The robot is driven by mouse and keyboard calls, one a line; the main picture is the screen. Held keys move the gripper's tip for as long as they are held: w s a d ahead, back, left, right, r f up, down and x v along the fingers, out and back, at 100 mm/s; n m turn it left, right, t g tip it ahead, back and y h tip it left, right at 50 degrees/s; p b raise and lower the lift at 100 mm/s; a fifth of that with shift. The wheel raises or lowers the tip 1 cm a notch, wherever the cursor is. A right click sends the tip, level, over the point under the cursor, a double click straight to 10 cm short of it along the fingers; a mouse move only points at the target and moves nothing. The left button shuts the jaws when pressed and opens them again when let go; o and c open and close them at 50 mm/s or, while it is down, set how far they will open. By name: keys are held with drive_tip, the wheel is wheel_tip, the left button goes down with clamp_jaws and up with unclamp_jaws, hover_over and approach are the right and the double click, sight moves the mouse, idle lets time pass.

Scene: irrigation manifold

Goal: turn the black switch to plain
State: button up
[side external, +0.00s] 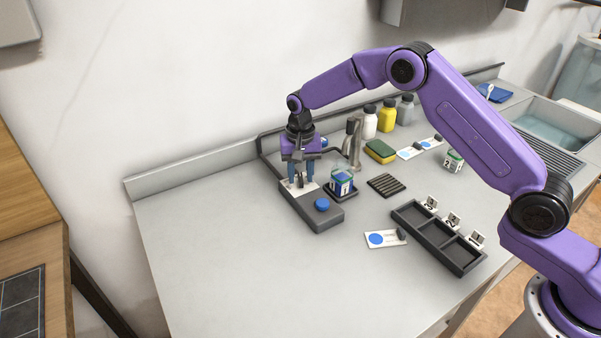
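The black switch (299,183) is a small dark knob on a white plate at the back end of a dark grey box (327,219). A round blue button (322,204) sits at the box's front end. My gripper (301,181) points straight down over the white plate, its two fingers apart, one on each side of the switch. I cannot tell whether the fingers touch it. The fingers hide much of the switch and plate, so its direction and any "plain" marking cannot be read.
A ribbed dark mat (386,186), a blue-dot card (385,239) and a compartment tray (426,233) lie further right. The counter's left is clear.

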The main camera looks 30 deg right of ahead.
clamp_jaws()
drive_tip(key=shift+n, duration=0.3)
drive_tip(key=n, duration=0.9)
idle(0.4)
idle(0.3)
unclamp_jaws()
